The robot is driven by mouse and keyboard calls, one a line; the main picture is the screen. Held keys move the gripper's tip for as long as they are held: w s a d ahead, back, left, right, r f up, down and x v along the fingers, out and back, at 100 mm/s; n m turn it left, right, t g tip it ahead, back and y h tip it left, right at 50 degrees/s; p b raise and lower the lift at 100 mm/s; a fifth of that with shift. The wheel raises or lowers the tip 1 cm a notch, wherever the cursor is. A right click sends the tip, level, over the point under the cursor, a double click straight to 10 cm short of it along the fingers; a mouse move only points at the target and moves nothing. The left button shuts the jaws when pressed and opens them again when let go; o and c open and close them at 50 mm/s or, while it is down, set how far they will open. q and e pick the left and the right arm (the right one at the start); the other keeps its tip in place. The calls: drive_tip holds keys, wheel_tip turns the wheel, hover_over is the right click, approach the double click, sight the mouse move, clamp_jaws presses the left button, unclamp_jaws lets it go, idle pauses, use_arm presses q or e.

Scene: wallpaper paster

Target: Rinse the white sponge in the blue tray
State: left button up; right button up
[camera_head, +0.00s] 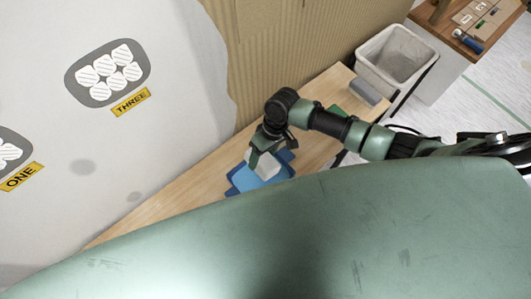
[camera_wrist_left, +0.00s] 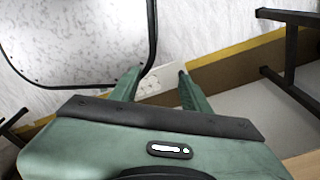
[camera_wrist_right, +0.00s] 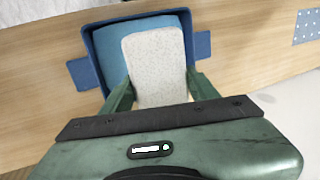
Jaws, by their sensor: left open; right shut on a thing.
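The white sponge (camera_wrist_right: 157,62) is a pale speckled block, held between the fingers of my right gripper (camera_wrist_right: 160,88) in the right wrist view. It is over the blue tray (camera_wrist_right: 90,45), which sits on the wooden table; whether the sponge touches the tray's inside I cannot tell. In the head view the sponge (camera_head: 264,166) is at my right gripper (camera_head: 262,158), above the blue tray (camera_head: 242,180). My left gripper (camera_wrist_left: 152,82) is open in the left wrist view, with nothing between its fingers; it does not show in the head view.
The wooden table (camera_head: 170,207) runs along the wall and is mostly clear left of the tray. A whitish bin (camera_head: 397,58) stands beyond. A speckled blue-grey piece (camera_wrist_right: 308,26) is at right in the right wrist view.

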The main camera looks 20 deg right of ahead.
drive_tip(key=shift+b+x, duration=1.05)
wheel_tip(320, 180, down, 5)
drive_tip(key=b, duration=0.4)
drive_tip(key=shift+d+f+b, duration=0.15)
drive_tip(key=shift+f+b, duration=0.1)
drive_tip(key=shift+b, duration=0.1)
drive_tip(key=shift+f+b, duration=0.3)
drive_tip(key=shift+f, duration=0.45)
use_arm(q)
wheel_tip(320, 180, down, 8)
drive_tip(key=shift+s+a+r, duration=0.2)
drive_tip(key=shift+a, duration=0.1)
use_arm(e)
drive_tip(key=shift+f, duration=0.25)
drive_tip(key=shift+f, duration=1.15)
drive_tip(key=shift+f, duration=0.1)
